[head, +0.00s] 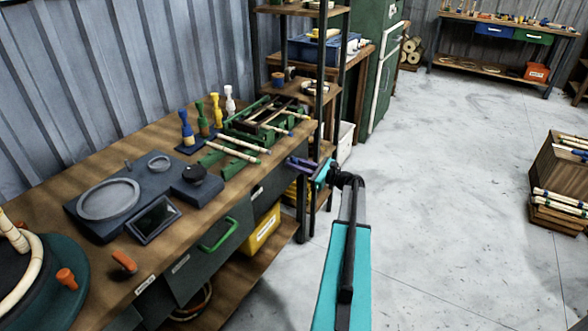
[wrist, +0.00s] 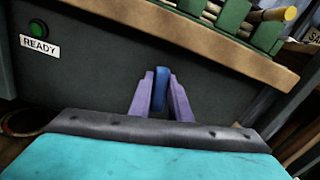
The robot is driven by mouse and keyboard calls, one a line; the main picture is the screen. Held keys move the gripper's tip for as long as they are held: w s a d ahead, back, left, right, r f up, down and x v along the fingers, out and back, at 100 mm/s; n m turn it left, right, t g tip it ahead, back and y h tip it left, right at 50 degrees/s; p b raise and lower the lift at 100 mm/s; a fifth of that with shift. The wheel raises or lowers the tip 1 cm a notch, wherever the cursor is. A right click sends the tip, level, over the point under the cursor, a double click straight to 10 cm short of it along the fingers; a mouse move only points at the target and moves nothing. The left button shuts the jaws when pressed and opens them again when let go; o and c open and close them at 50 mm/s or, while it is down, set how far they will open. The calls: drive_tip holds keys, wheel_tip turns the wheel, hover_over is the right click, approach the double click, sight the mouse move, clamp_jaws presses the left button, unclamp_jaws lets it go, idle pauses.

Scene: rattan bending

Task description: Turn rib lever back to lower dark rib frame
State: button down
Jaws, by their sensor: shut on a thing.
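My gripper (head: 296,163) reaches to the front edge of the bench at its far right end. In the wrist view its two purple fingers are shut on a blue upright lever (wrist: 160,88), the rib lever, in front of the dark bench front. I cannot tell the frame's exact height.
A green lamp (wrist: 37,28) and a READY label (wrist: 40,47) are on the bench front. Blue, green and white posts (head: 230,100) stand behind the rack. A metal shelf post (head: 320,80) rises close to my gripper.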

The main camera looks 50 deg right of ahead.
drive_tip(key=n+b, duration=0.3)
drive_tip(key=shift+a+f+n, duration=0.25)
drive_tip(key=shift+f+n, duration=0.05)
drive_tip(key=shift+f, duration=0.1)
drive_tip(key=n+b, duration=0.4)
drive_tip(key=b, duration=0.1)
drive_tip(key=shift+s+a+f+n, duration=0.1)
drive_tip(key=shift+n, duration=0.2)
drive_tip(key=n+b, duration=0.5)
drive_tip(key=shift+f+b, duration=0.15)
drive_tip(key=shift+b, duration=0.15)
drive_tip(key=shift+n+b, duration=1)
drive_tip(key=shift+n, duration=0.2)
drive_tip(key=c, duration=1.6)
unclamp_jaws()
drive_tip(key=shift+c, duration=0.2)
drive_tip(key=shift+r, duration=0.2)
